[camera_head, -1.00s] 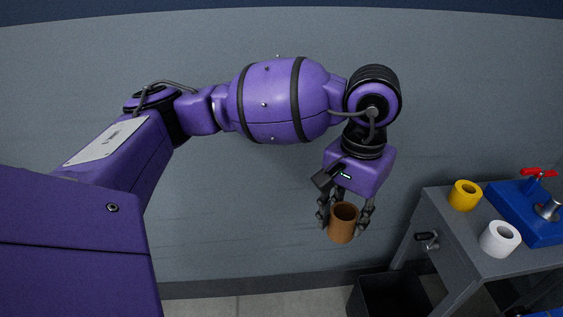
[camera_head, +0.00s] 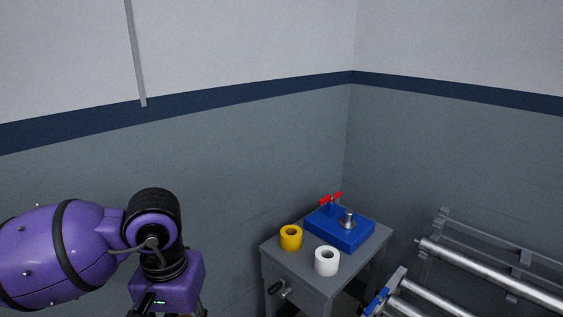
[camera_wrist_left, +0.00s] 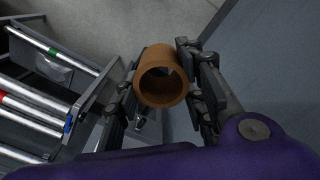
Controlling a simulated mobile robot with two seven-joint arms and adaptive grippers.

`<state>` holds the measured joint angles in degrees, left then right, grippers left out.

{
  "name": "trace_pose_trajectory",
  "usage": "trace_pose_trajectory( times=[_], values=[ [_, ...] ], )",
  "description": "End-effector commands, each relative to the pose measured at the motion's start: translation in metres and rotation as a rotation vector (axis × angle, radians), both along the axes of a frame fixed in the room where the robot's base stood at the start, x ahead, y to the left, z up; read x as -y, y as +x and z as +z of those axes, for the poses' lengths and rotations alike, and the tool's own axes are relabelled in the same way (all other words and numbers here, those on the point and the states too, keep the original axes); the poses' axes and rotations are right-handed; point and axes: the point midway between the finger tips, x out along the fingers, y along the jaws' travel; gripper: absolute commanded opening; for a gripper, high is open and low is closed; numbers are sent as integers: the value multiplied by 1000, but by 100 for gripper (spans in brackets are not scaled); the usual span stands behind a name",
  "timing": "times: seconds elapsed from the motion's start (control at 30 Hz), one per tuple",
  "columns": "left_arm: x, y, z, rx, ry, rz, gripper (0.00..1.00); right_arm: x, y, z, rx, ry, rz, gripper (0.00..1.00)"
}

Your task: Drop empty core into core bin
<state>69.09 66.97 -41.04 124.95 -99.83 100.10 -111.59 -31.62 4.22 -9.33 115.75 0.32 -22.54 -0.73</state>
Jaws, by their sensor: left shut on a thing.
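The empty core is a brown open tube (camera_wrist_left: 152,60), seen in the left wrist view with its round opening facing the camera. My left gripper (camera_wrist_left: 158,68) is shut on it, with one finger on each side. In the head view the left wrist hangs at the bottom left, and the fingers and core are cut off below the picture edge. No core bin can be made out in the current views. My right gripper is not in view.
A grey table (camera_head: 293,272) stands in the corner. It carries a yellow roll (camera_head: 290,238), a white roll (camera_head: 327,262) and a blue fixture (camera_head: 340,234) with a red handle. A metal roller rack (camera_head: 490,275) is at the right. Walls close off the back.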

Motion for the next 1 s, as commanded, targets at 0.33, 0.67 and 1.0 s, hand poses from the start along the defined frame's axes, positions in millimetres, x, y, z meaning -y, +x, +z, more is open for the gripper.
trace_pose_trajectory(
  times=[0.33,0.67,1.0],
  values=[
    [1,-41,75,18,-1,2,24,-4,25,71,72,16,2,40],
    [1,-46,72,0,0,2,24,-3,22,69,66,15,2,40],
    [1,-46,73,1,0,2,24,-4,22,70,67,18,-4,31]
  ],
)
